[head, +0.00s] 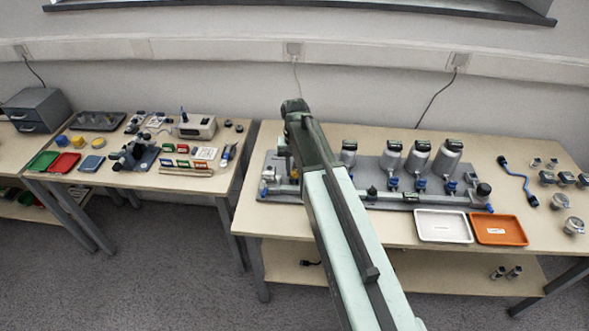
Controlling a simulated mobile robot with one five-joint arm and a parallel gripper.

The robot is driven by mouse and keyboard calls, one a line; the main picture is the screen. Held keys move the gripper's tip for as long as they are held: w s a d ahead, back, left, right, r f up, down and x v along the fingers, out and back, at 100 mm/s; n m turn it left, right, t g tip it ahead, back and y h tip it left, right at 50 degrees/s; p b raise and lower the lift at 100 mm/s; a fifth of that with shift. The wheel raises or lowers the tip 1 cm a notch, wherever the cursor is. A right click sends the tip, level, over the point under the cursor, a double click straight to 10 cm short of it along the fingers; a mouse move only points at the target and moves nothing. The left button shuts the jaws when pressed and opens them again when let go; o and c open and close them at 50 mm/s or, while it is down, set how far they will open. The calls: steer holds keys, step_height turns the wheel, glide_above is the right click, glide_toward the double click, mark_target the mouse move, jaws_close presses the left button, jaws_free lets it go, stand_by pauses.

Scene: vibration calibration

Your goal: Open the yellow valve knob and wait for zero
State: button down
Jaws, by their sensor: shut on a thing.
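My arm reaches from the bottom of the head view to the right table, over the left part of a grey rig plate (268,163). My gripper (294,110) is at the arm's far end, above the left end of the rig. Its fingertips are hidden behind my own arm. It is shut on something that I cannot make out. Several grey canisters (391,158) with dark tops and blue fittings (420,186) stand along the rig. I cannot read any zero display.
A white tray (443,238) and an orange tray (500,242) lie at the right table's front edge. A blue cable (515,176) and several metal parts lie further right. The left table (200,190) holds small trays, yellow round items (61,141) and instruments. A gap separates the tables.

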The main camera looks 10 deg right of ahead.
mark_target(294, 172)
steer(key=shift+m, duration=0.8)
steer(key=c, duration=1.1)
jaws_free()
steer(key=shift+c, duration=0.2)
steer(key=shift+r, duration=0.1)
step_height(294, 172, up, 8)
steer(key=p, duration=0.8)
steer(key=shift+f, duration=0.2)
